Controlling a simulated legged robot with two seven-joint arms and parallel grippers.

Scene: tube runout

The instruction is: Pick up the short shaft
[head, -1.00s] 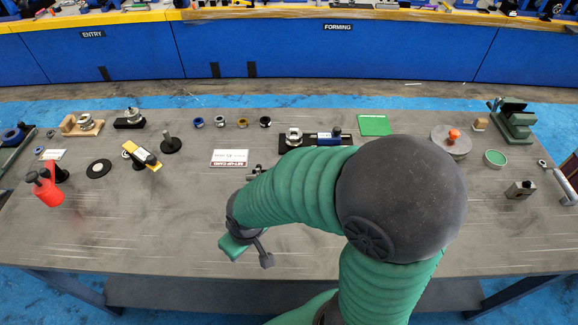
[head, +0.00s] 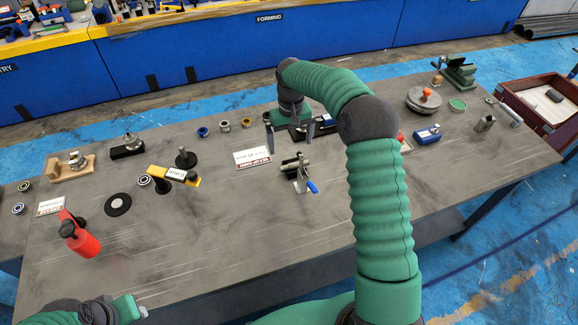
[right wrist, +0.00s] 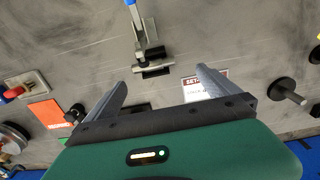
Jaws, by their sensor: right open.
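I cannot single out the short shaft for sure. A dark short bar (head: 291,165) lies across a toggle clamp (head: 300,186) with a blue handle, mid-table; in the right wrist view the bar (right wrist: 154,71) lies ahead of the fingertips. A dark post on a round base (head: 185,158) stands further left and also shows in the right wrist view (right wrist: 286,93). My right gripper (head: 289,135) is open, fingers apart and empty, above the table beyond the clamp; it also fills the lower right wrist view (right wrist: 163,84). My left gripper (head: 141,309) is only partly visible at the bottom left.
A set-up card (head: 253,157) lies left of the clamp. A red-brown crate (head: 548,100) stands at right. The table's front middle is clear.

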